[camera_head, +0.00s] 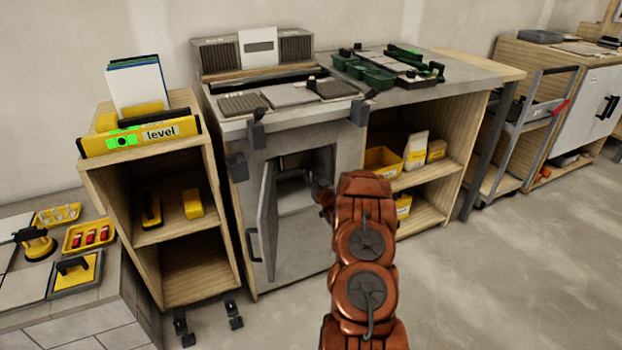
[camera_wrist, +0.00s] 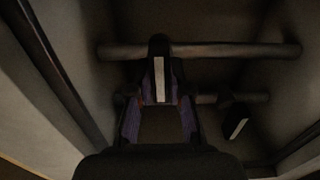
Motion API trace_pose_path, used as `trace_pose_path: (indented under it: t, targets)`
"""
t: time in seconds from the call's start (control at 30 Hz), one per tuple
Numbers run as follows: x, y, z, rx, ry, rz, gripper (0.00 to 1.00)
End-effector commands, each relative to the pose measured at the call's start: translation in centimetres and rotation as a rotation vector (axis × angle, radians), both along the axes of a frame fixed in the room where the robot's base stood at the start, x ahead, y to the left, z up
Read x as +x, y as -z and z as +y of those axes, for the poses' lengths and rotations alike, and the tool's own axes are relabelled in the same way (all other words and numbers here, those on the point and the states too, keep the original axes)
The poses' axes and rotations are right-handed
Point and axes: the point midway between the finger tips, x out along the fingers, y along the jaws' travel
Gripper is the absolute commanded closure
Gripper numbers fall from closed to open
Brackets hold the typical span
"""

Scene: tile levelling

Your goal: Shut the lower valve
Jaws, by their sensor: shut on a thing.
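The open cabinet (camera_head: 258,152) under the bench holds pipes with valve handles. In the wrist view, a thick pipe (camera_wrist: 225,50) crosses the top, and a thinner-looking pipe (camera_wrist: 205,98) crosses below it in the picture. A dark valve handle with a pale stripe (camera_wrist: 159,78) is on the thick pipe. A second handle with a pale face (camera_wrist: 236,128) sits at the right by the other pipe. My gripper (camera_wrist: 160,110) is shut on the striped handle, a finger on each side. I cannot tell which valve is physically lower.
The cabinet door (camera_head: 266,222) stands open at the left of the opening. An open shelf with yellow boxes (camera_head: 383,160) is at the right. A wooden shelf unit (camera_head: 172,238) stands at the left. The floor (camera_head: 500,270) at the right is clear.

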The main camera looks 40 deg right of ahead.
Motion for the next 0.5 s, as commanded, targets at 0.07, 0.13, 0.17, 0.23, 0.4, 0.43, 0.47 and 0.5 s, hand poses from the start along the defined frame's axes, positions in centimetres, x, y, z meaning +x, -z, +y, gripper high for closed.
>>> trace_pose_path:
  t: [0.07, 0.13, 0.17, 0.23, 0.4, 0.43, 0.47, 0.5]
  targets:
    - [0.04, 0.23, 0.18, 0.001, -0.003, 0.004, 0.77]
    - [0.04, 0.21, 0.16, 0.001, -0.003, 0.004, 0.70]
    - [0.03, 0.18, 0.14, 0.001, -0.002, 0.003, 0.67]
    - [0.03, 0.14, 0.11, 0.001, -0.002, 0.003, 0.60]
    - [0.01, 0.09, 0.06, 0.000, -0.001, 0.002, 0.56]
    - [0.01, 0.09, 0.05, 0.000, -0.001, 0.002, 0.56]
    - [0.01, 0.07, 0.05, 0.000, -0.001, 0.002, 0.56]
    - [0.00, 0.07, 0.04, 0.000, -0.001, 0.002, 0.56]
